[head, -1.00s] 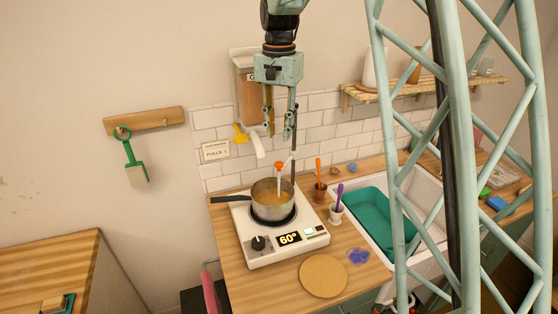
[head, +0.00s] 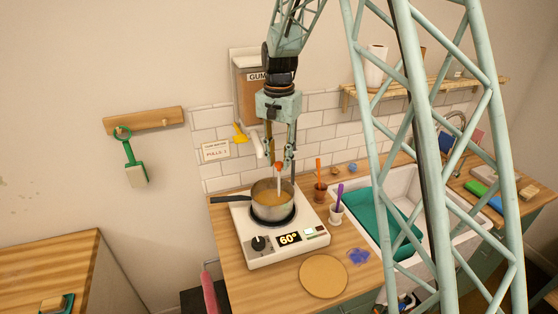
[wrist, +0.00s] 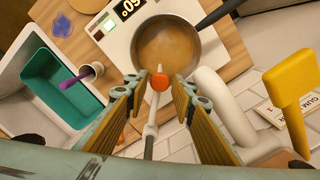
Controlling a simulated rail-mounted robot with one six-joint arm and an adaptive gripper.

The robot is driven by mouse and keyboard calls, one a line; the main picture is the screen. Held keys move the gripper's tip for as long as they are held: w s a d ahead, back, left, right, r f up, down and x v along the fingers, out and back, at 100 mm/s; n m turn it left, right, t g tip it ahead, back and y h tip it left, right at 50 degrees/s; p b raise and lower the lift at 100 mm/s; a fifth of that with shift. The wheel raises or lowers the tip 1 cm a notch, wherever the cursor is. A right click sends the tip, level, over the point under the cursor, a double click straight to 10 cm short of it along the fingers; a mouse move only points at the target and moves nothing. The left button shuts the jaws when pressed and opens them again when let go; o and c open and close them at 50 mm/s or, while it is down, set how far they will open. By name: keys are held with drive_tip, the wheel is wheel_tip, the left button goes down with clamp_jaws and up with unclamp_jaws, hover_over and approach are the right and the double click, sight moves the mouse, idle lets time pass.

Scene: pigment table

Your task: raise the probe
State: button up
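The probe is a pale rod with an orange knob (head: 279,167), reaching down into the pot (head: 270,193) of amber liquid. In the wrist view the orange knob (wrist: 160,82) sits between the fingertips, with the pale rod running through the middle. My gripper (head: 280,164) points straight down over the pot, its fingertips at about the height of the knob. In the wrist view my gripper (wrist: 157,92) is open, with a gap between each finger and the knob. The probe's tip is hidden in or behind the pot.
The pot stands on a white hot plate (head: 262,244) reading 60°. A white spout (wrist: 222,105) is close beside one finger. Cups with an orange tool (head: 319,170) and a purple tool (head: 339,192) stand to the right. A sink with a teal basin (head: 372,220) lies beyond.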

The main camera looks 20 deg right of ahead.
drive_tip(key=shift+c, duration=0.9)
clamp_jaws()
wheel_tip(320, 180, up, 17)
drive_tip(key=p, duration=0.7)
drive_tip(key=shift+r, duration=0.15)
drive_tip(key=shift+w+r, duration=0.1)
drive_tip(key=shift+w, duration=0.05)
